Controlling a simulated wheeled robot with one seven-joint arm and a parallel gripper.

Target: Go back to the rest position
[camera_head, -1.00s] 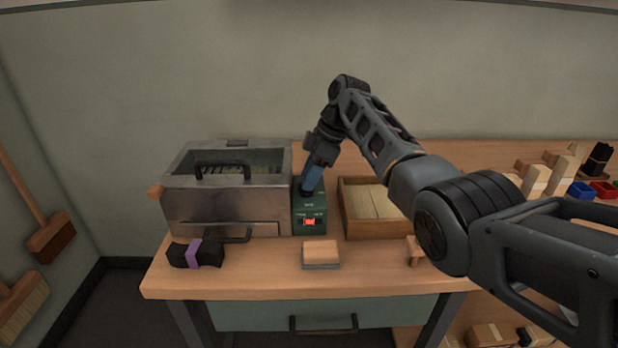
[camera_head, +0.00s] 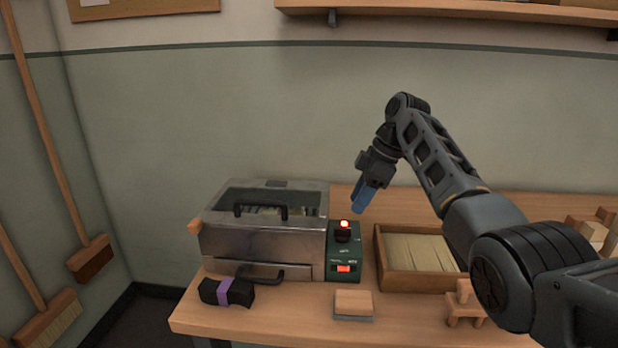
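My gripper (camera_head: 360,207) is in the air above the workbench, to the upper right of the green control box. Its blue fingers point down and look close together, but their gap cannot be made out. No object shows in them. The green control box (camera_head: 341,257) stands against the right side of the metal machine (camera_head: 260,240). My gripper is apart from the box.
A wooden tray (camera_head: 382,262) with pale contents stands right of the control box. A wooden block on a grey base (camera_head: 353,304), a small wooden stand (camera_head: 465,303) and a dark bundle with a purple band (camera_head: 227,292) lie along the bench front. A shelf (camera_head: 450,12) hangs above.

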